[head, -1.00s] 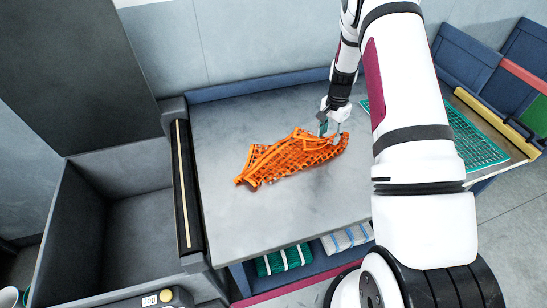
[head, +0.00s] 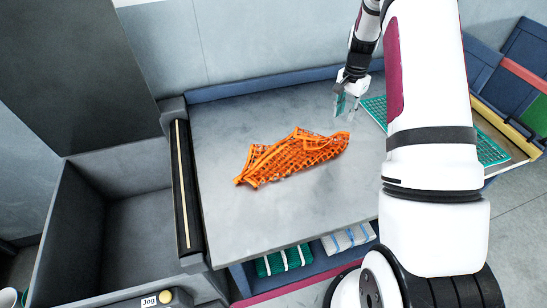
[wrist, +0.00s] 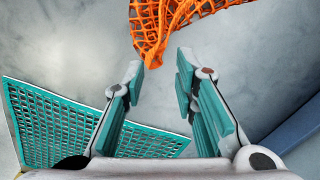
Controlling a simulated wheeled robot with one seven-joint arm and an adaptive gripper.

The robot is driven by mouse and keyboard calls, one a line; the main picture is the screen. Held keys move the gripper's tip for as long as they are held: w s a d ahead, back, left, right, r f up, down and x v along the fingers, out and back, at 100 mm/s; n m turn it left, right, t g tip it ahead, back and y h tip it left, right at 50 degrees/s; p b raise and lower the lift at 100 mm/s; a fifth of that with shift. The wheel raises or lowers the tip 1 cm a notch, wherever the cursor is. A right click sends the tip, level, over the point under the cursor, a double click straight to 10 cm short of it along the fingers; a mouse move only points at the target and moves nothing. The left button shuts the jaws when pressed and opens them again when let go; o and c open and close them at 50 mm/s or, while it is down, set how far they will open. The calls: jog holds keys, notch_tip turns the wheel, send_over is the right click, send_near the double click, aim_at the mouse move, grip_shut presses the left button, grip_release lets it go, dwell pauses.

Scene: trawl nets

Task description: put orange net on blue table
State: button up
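The orange net (head: 290,158) lies crumpled on the grey top of the blue-edged table (head: 240,225). In the wrist view, part of the orange net (wrist: 170,18) shows at the top, beyond my fingertips. My gripper (head: 346,112) is above the table, just behind and above the net's right end, apart from it. In the wrist view my gripper (wrist: 158,70) has its fingers spread with nothing between them.
A green mesh panel (head: 490,150) lies at the table's right, partly hidden by my arm. A dark grey bin (head: 75,235) stands at the left. Rolled green (head: 283,261) and white nets (head: 347,239) sit on a shelf below.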

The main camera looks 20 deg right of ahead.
jog(key=shift+s+a+f, duration=0.1)
jog(key=shift+f, duration=0.15)
grip_shut()
jog(key=shift+s+a+f, duration=0.1)
jog(key=shift+f, duration=1.95)
jog(key=shift+f, duration=0.15)
jog(key=shift+f+b, duration=1.05)
jog(key=shift+f, duration=1.75)
notch_tip(320, 180, up, 9)
jog(key=p, duration=0.1)
jog(key=shift+r, duration=0.15)
